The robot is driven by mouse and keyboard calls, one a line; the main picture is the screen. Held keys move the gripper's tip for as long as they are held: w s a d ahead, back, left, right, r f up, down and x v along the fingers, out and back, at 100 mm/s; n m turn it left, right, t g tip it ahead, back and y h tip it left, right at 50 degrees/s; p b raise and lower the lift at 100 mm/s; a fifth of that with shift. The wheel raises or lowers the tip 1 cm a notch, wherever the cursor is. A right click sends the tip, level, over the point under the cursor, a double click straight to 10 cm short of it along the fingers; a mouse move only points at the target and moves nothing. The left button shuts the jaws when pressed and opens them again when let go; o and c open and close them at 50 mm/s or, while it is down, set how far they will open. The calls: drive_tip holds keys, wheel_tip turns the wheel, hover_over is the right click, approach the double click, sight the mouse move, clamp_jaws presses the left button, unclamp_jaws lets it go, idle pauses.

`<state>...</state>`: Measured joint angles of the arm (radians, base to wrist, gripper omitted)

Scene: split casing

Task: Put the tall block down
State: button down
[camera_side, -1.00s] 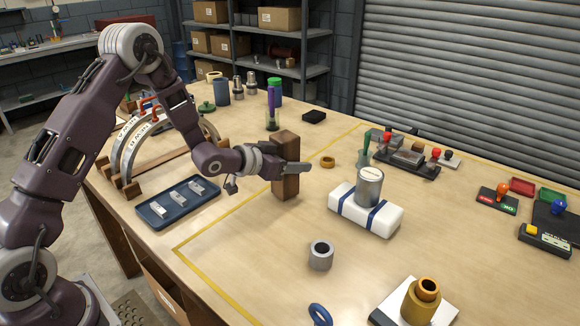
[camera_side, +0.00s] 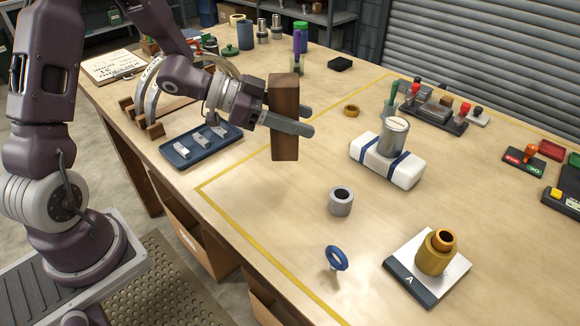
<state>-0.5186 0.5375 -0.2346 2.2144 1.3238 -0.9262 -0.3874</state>
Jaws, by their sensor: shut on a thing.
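The tall block (camera_side: 284,95) is a dark brown wooden block, upright in the side view. My gripper (camera_side: 298,118) is shut on it, with fingers on either side, around its middle. The block's lower end is near the yellow line on the wooden table (camera_side: 290,240). I cannot tell for sure whether its bottom touches the table or hangs above it.
Left of the block is a blue tray (camera_side: 202,144) with small metal parts, with curved pieces on a wooden stand behind. To the right, a can (camera_side: 394,138) stands on a white strapped pack (camera_side: 387,160).

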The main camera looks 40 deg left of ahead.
wheel_tip(320, 180, down, 8)
drive_tip(key=shift+r, duration=0.15)
drive_tip(key=c, duration=0.6)
unclamp_jaws()
